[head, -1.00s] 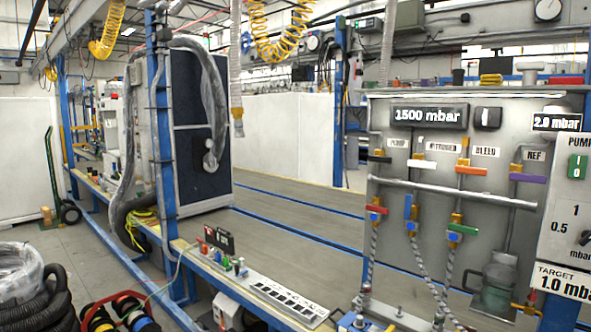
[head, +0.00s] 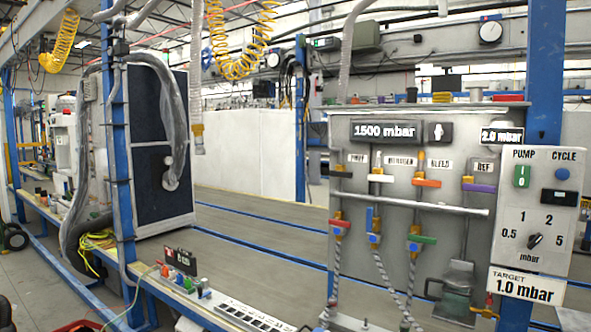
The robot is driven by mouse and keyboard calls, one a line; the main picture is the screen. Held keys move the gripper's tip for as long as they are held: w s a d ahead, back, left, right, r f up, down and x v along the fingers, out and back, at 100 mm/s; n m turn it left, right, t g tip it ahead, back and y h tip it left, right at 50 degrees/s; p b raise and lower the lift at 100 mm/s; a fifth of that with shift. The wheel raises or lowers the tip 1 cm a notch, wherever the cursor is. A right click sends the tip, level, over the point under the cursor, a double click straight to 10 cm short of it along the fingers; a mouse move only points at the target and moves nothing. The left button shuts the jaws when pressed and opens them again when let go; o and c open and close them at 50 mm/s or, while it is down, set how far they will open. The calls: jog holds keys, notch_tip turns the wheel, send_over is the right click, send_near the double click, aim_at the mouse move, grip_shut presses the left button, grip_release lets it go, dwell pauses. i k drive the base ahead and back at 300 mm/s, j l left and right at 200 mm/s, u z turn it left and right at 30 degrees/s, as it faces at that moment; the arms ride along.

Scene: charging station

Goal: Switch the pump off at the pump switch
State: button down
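The pump switch (head: 522,176) is a green rocker marked I and 0, under the word PUMP on a light control box (head: 560,210) at the right of the head view. Beside it on the box are a blue CYCLE button (head: 562,174), a small dark display (head: 558,197) and a black rotary knob (head: 535,241) with a mbar scale. A sign below reads TARGET 1.0 mbar (head: 527,285). I cannot make out which way the rocker is pressed. My gripper is not in view.
A grey valve panel (head: 350,268) with coloured handles and hoses stands left of the box, its displays reading 1500 mbar (head: 384,131) and 2.0 mbar (head: 502,136). A blue post (head: 545,80) rises behind the box.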

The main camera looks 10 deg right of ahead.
aim_at(522, 172)
jog(key=z, duration=1.55)
